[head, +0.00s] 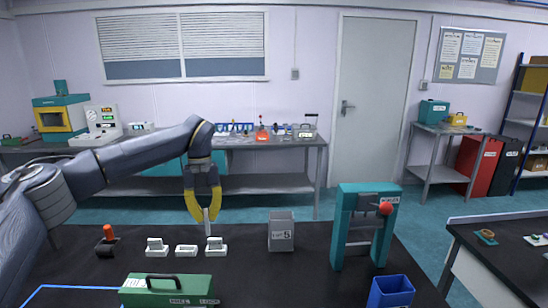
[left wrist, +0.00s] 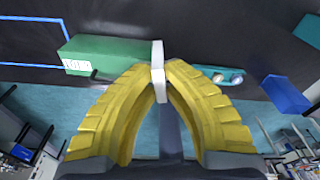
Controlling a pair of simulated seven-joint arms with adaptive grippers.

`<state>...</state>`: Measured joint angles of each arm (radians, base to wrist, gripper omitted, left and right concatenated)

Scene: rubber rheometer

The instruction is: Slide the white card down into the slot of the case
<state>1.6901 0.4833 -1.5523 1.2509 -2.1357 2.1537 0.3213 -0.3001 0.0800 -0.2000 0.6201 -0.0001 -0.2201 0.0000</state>
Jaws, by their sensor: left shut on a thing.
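My left gripper (head: 209,212) hangs fingers-down over the dark table and is shut on the white card (head: 206,222). The card points down from the yellow fingertips, its lower end just over the rightmost small white block (head: 216,246); I cannot tell if they touch. The left wrist view also shows the card (left wrist: 158,55) pinched between the fingertips (left wrist: 158,75). A grey box marked 5 (head: 281,234) stands right of the gripper. A green case with a black handle (head: 168,290) lies at the front; it also shows in the left wrist view (left wrist: 110,48). No slot is clearly visible. My right gripper is out of view.
Two other white blocks (head: 157,248) (head: 186,251) and a black base with an orange knob (head: 107,240) stand to the left. A teal press frame (head: 342,230) and a blue bin (head: 391,292) stand right. Bare table (head: 310,265) lies between.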

